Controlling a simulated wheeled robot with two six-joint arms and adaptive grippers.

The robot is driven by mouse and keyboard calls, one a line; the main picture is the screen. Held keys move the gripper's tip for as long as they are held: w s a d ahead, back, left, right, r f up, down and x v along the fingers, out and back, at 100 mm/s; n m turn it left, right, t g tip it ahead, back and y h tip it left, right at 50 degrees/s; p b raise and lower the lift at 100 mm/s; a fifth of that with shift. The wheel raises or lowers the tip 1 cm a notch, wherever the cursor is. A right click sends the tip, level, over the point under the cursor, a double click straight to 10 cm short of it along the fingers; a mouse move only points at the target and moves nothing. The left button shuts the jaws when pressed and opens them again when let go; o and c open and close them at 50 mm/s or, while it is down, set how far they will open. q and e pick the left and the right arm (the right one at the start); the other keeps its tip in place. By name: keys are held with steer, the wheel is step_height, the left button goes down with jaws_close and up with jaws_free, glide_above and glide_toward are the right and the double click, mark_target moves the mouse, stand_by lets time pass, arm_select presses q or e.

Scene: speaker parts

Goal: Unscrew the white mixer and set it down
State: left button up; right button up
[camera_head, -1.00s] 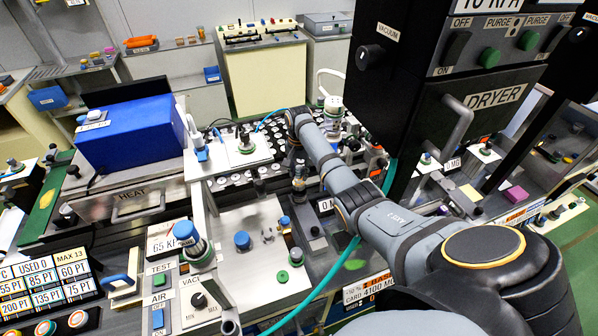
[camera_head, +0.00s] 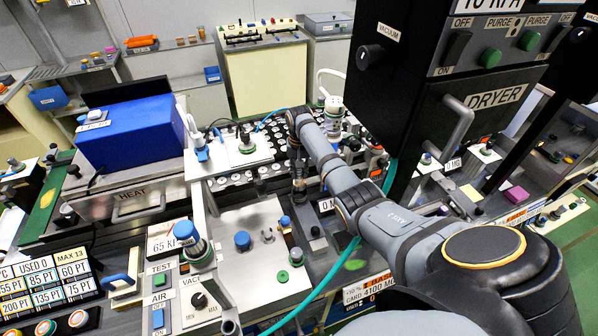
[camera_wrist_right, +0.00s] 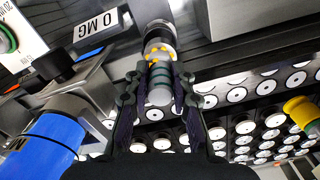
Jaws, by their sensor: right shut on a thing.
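My right gripper (camera_wrist_right: 160,85) is shut on a pale cylindrical piece, which I take to be the white mixer (camera_wrist_right: 159,96), in the right wrist view. The piece shows between the dark fingers, with yellow dots at its far end. In the head view my right gripper (camera_head: 298,182) points down above the bench, right of the white plate (camera_head: 240,270); the held piece is too small there to make out. My left gripper is not in view.
A tray of round white-topped parts (camera_wrist_right: 265,88) lies close beside the gripper. A blue cylinder (camera_wrist_right: 50,140) is at the left in the wrist view. The black dryer cabinet (camera_head: 480,110) stands to the right. A teal hose (camera_head: 325,285) crosses in front.

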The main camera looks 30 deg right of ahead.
steer(key=n, duration=0.5)
steer(key=o, duration=0.6)
